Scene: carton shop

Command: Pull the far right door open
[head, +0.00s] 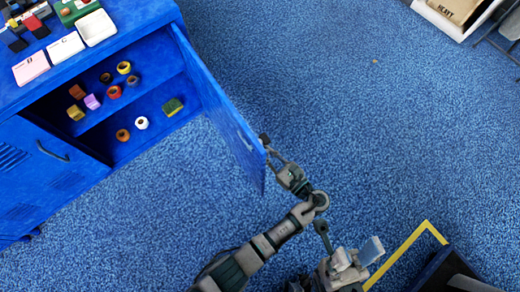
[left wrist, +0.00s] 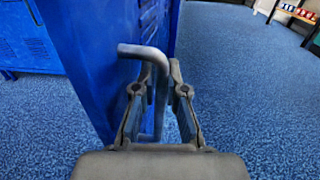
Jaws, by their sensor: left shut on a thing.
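The far right door (head: 222,100) of the blue cabinet stands swung wide open, hinged at the cabinet's right edge. In the left wrist view the door (left wrist: 95,55) shows with its grey bar handle (left wrist: 143,50). My left gripper (left wrist: 157,88) has its two fingers on either side of the handle and is shut on it. In the head view the left gripper (head: 270,148) is at the door's free edge, partly hidden by the door. My right gripper (head: 350,265) is low in the head view, apart from the door; its finger opening is unclear.
The open compartment (head: 150,105) holds several small coloured rings and blocks on shelves. A neighbouring door (head: 45,175) is closed. Trays and cards lie on the cabinet top (head: 130,25). Yellow tape (head: 405,243) marks the floor at lower right. The blue carpet (head: 330,70) right of the door is clear.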

